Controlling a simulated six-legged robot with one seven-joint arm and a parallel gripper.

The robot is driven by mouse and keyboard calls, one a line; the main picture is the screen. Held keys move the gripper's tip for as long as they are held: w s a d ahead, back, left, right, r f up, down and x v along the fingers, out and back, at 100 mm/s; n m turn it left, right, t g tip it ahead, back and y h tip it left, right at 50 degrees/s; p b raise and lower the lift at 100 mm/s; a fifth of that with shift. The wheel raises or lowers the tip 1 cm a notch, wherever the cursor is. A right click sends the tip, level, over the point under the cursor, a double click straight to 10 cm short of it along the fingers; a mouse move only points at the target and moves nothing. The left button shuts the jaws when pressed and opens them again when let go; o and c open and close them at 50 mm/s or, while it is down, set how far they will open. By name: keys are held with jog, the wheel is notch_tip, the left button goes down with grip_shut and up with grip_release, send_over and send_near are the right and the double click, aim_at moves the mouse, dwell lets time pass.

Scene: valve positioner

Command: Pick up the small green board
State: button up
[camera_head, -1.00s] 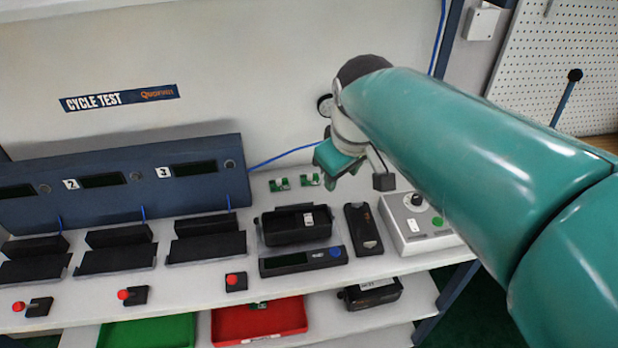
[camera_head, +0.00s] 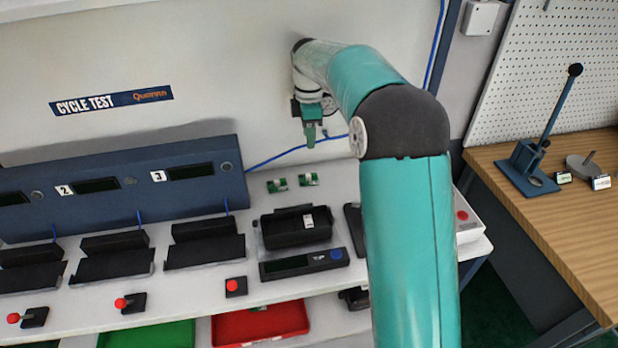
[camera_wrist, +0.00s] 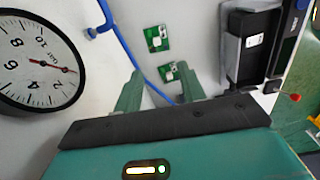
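Two small green boards lie side by side on the white bench top: the left board (camera_head: 277,185) and the right board (camera_head: 308,179). In the wrist view two green boards also show, an upper one (camera_wrist: 157,38) and a lower one (camera_wrist: 168,72); I cannot tell which is which. My gripper (camera_head: 310,141) points down above and behind the boards, near the back wall. In the wrist view its two green fingers are apart, with nothing visible between them, and the lower board appears just past the fingertips.
The blue test rack (camera_head: 120,185) is to the left.

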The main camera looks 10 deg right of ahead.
notch_tip(320, 180, down, 3)
jog(key=w, duration=0.1)
send_over(308, 175)
notch_tip(308, 175, down, 6)
jog(key=shift+w+a+r, duration=0.1)
jog(key=shift+r, duration=0.1)
jog(key=shift+s+f, duration=0.2)
jog(key=shift+w+d+f, duration=0.1)
jog(key=shift+f, duration=1.3)
jog(key=shift+w+d+f, duration=0.1)
jog(key=shift+f, duration=1.3)
grip_shut()
